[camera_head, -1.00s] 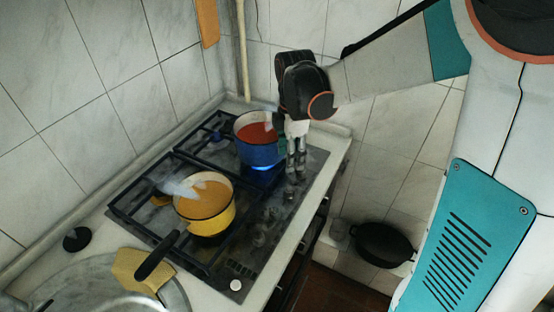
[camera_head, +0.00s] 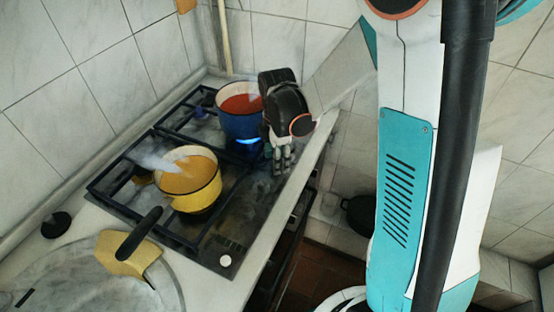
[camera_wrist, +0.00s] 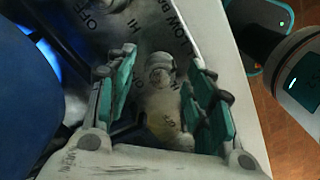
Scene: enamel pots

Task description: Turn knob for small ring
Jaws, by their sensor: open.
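My gripper (camera_head: 281,162) is over the right side of the black hob (camera_head: 232,214), pointing down beside the blue pot. In the wrist view, my gripper (camera_wrist: 163,90) is open, with a teal-padded finger on each side of a grey knob (camera_wrist: 159,72). Another knob-like part (camera_wrist: 163,108) shows lower between the fingers. I cannot tell whether the fingers touch either one. "OFF", "HI" and "LOW" markings are on the panel. In the head view, the gripper hides the knobs beneath it.
The blue pot (camera_head: 238,124) of red food stands close left of my gripper, with a blue flame below. Tiled walls stand behind and left.

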